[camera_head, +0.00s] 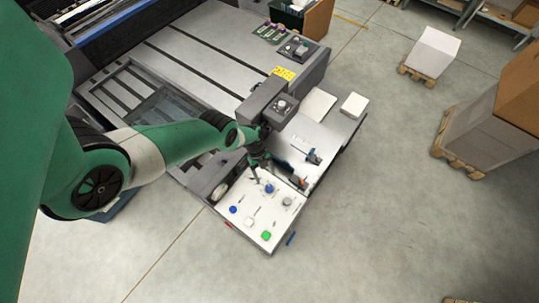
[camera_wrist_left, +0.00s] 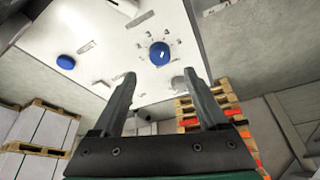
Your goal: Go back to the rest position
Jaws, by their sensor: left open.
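My left gripper (camera_head: 257,172) hangs over the upper edge of a tilted white control panel (camera_head: 284,219) in the head view. In the left wrist view its two dark fingers (camera_wrist_left: 160,76) are apart with nothing between them. A blue knob (camera_head: 269,188) is close to the fingers in the head view. It also shows just above the gap between the fingertips in the left wrist view (camera_wrist_left: 159,54), and no contact is visible. My right gripper is not in view.
The panel also has a green button (camera_head: 266,235), a white button (camera_head: 249,222) and a grey knob (camera_head: 287,201). A dark grey machine head (camera_head: 273,101) stands close beside my wrist. A large grey machine bed (camera_head: 190,58) lies behind. Open floor (camera_head: 390,220) is at the right.

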